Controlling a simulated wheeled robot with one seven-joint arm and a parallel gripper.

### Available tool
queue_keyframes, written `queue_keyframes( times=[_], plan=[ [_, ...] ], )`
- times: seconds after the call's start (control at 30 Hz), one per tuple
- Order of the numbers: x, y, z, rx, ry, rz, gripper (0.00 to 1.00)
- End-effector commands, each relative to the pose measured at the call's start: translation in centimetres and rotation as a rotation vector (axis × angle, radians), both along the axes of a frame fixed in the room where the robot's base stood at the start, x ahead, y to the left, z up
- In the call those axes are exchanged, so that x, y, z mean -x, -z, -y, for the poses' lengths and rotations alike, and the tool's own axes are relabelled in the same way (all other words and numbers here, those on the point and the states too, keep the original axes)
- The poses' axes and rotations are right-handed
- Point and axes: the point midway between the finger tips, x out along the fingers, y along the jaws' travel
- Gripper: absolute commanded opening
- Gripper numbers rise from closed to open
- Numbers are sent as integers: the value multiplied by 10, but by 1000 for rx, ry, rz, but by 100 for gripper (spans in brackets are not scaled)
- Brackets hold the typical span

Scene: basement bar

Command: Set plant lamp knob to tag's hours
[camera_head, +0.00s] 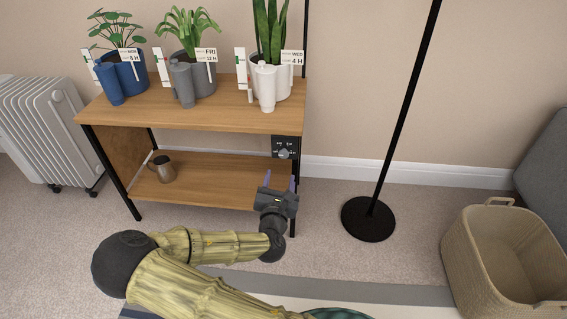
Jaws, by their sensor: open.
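A dark control box with a light round knob (284,154) is fixed at the right front of the plant shelf, under its top board. The knob's setting is too small to read. My gripper (279,183) is open and empty, just below and in front of the box, not visibly touching it. Three potted plants stand on top, each with a white tag: the blue pot's tag (129,58) seems to read 8 H, the grey pot's tag (208,55) FRI 12 H, and the white pot's tag (292,57) WED 4 H. The lamp itself is not clearly in view.
A blue bottle (108,84), a grey bottle (181,84) and a white bottle (266,88) stand before the pots. A metal mug (161,168) sits on the lower shelf (215,180). A black pole base (368,219) and a wicker basket (470,245) stand right; carpet between is clear.

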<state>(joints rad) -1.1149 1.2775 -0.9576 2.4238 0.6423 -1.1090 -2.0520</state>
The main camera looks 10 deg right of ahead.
Motion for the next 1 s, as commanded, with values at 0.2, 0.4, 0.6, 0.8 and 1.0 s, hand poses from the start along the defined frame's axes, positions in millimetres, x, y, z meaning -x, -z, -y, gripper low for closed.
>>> queue_keyframes(
  times=[0.2, 0.4, 0.6, 0.8, 1.0],
  plan=[
    [-37, 2, 14, -3, 3, 5, 52],
    [-70, 2, 24, -2, 2, 3, 52],
    [-87, 0, 29, 0, 0, 2, 52],
    [-89, -1, 29, 1, 0, 1, 52],
    [-89, -1, 29, 0, 0, 1, 30]
  ],
)
